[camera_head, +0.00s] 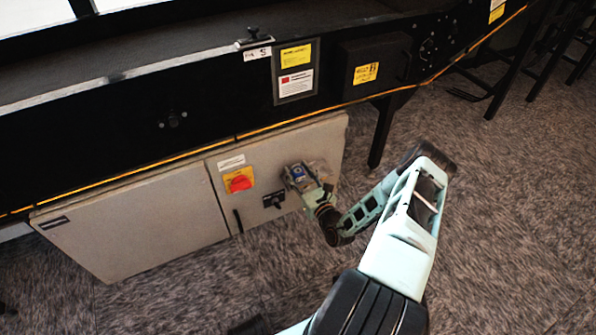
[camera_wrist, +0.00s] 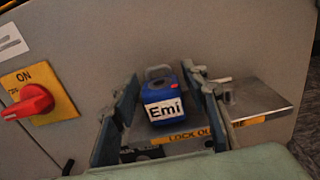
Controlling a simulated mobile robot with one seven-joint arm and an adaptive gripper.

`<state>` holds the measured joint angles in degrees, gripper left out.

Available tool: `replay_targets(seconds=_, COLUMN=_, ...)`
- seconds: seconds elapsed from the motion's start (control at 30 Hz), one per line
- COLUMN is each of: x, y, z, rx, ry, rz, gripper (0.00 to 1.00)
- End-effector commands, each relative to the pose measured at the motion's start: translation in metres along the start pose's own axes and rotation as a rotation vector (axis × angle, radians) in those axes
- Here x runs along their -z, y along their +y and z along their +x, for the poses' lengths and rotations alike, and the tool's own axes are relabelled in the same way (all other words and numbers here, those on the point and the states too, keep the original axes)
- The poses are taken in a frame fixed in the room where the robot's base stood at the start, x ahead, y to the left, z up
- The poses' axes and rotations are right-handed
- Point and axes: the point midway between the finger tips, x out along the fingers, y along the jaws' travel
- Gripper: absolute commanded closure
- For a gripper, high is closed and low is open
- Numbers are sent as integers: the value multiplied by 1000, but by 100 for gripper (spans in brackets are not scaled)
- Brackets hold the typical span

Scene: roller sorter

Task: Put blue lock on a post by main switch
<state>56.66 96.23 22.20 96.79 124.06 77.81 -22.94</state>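The blue lock (camera_wrist: 164,100) has a white label reading "Emi" and a grey shackle at its top. In the wrist view it is between the two fingers of my gripper (camera_wrist: 162,84). The right finger seems to touch it, and the left finger is very close. I cannot tell whether both press on it. In the head view my gripper (camera_head: 301,182) is at the right part of the grey cabinet, with the blue lock (camera_head: 298,172) at its tip. The main switch (camera_wrist: 30,100) is a red knob on a yellow plate, left of my gripper. I cannot make out a post clearly.
A small black fitting (camera_head: 273,200) is between switch and gripper. The dark conveyor frame (camera_head: 200,120) runs above. Carpet lies in front.

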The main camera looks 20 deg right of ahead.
Motion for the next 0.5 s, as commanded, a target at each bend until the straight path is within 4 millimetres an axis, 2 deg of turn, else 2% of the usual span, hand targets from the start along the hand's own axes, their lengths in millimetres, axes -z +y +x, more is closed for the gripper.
replay_targets(seconds=0.1, x=0, y=0, z=0, rx=0, ry=0, rz=0, gripper=47)
replay_targets(seconds=0.37, x=-1, y=0, z=0, rx=0, ry=0, rz=0, gripper=47)
replay_targets(seconds=0.5, x=-11, y=0, z=0, rx=0, ry=-1, rz=0, gripper=47)
